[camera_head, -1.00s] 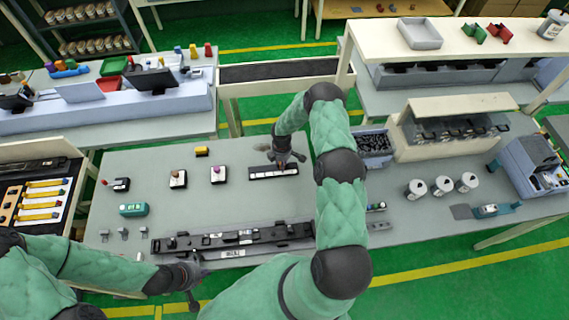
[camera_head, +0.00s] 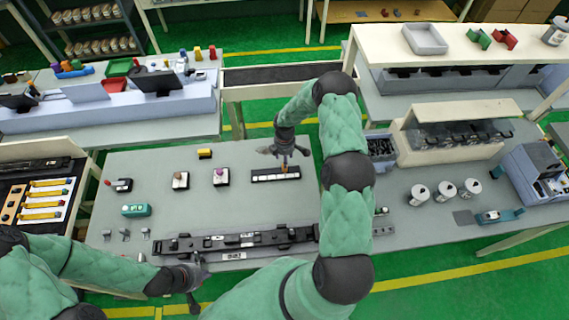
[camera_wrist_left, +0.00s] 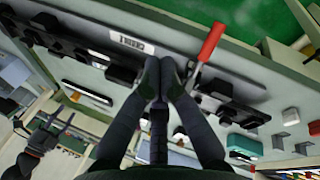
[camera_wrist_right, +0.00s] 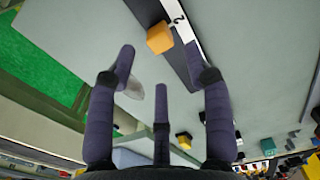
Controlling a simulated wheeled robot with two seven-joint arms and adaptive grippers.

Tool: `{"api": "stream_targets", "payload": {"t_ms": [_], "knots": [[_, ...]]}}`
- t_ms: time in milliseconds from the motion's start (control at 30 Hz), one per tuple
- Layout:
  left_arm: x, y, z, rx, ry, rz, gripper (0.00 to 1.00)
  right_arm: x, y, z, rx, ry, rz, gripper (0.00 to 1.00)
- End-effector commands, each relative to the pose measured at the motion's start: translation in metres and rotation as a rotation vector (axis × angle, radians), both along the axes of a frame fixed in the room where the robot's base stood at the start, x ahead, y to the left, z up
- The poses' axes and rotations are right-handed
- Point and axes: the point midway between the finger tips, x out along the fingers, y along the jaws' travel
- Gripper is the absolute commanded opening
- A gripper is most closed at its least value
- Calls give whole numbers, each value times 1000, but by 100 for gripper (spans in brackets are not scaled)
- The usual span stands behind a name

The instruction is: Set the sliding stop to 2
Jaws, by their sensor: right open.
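The sliding stop is a small orange block (camera_wrist_right: 160,38) on a dark rail, beside a white strip (camera_wrist_right: 181,24) marked 2. In the head view the stop (camera_head: 284,168) is small, on the right half of the black rail with the white scale (camera_head: 262,178). My right gripper (camera_wrist_right: 163,65) is open and empty, its fingers spread and apart from the block; in the head view it hovers just above and behind the rail (camera_head: 284,151). My left gripper (camera_wrist_left: 160,65) has its fingertips together with nothing visible between them, near the front long black fixture.
The long black fixture (camera_head: 235,240) lies along the table's front. Small devices with knobs (camera_head: 180,180) stand left of the rail. A dark parts bin (camera_head: 381,148) and several white canisters (camera_head: 445,190) stand to the right. A red-handled lever (camera_wrist_left: 210,42) is close to my left fingers.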

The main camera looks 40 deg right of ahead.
Motion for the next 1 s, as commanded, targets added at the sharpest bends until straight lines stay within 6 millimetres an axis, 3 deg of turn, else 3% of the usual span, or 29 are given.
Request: {"api": "stream_targets", "payload": {"t_ms": [100,333,1000], "knots": [[0,0,0,0,0,0,0,1,0,23,-1,-3,0,51],[0,0,0,0,0,0,0,0,1,46,0,0,1,51],[0,0,0,0,0,0,0,0,1,50,0,0,0,51]]}}
